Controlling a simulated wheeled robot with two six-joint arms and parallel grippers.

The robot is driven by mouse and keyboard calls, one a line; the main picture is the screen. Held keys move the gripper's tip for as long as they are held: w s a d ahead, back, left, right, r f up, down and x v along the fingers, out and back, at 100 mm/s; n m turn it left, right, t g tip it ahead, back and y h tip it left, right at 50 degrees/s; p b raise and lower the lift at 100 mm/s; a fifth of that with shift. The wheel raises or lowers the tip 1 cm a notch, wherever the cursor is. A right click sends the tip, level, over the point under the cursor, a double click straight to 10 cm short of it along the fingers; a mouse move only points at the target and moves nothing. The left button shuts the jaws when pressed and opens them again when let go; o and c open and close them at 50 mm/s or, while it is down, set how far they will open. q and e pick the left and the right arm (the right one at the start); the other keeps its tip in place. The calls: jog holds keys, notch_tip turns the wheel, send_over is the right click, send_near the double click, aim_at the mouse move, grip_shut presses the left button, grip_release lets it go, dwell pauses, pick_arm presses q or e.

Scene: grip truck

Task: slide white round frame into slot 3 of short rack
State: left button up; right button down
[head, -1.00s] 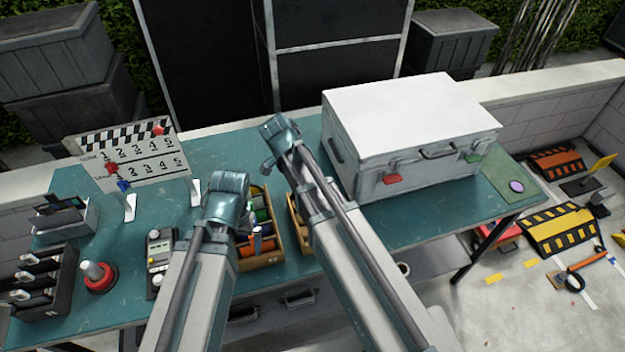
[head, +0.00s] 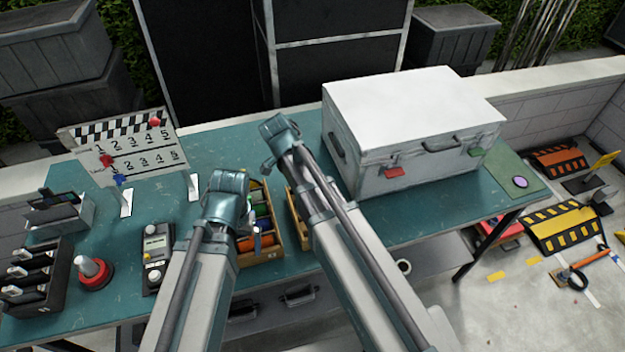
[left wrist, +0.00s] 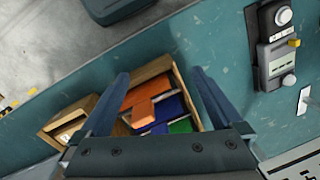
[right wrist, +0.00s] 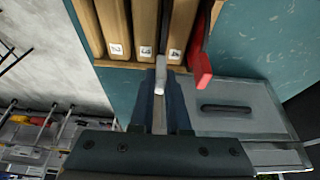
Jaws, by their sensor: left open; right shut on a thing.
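My right gripper (right wrist: 160,88) is shut on the pale grey-white tab of a thin frame (right wrist: 160,72). The frame's face is mostly hidden, so I cannot see its round shape. The tab is at the front edge of a wooden rack (right wrist: 128,64) with numbered slots, near the label 3. I cannot tell how deep the frame sits. In the head view the right arm hides that gripper and most of the rack (head: 293,216). My left gripper (left wrist: 160,74) is open and empty above a wooden box (left wrist: 152,70) with orange, blue and green items.
A red tab (right wrist: 201,64) sticks out right of the held one. A large white case (head: 415,130) stands at the table's right. A clapperboard (head: 130,150), a black rack (head: 40,280), a red-based button (head: 94,272) and a handheld device (head: 155,258) stand left.

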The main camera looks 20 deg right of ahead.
jog(key=shift+f+b, duration=0.35)
jog(key=shift+f, duration=0.15)
jog(key=c, duration=0.8)
grip_release()
jog(key=shift+r, duration=0.15)
jog(key=p+v, duration=1.2)
jog(key=v, duration=0.1)
jog(key=shift+a+r+p, duration=0.2)
jog(key=shift+p, duration=0.2)
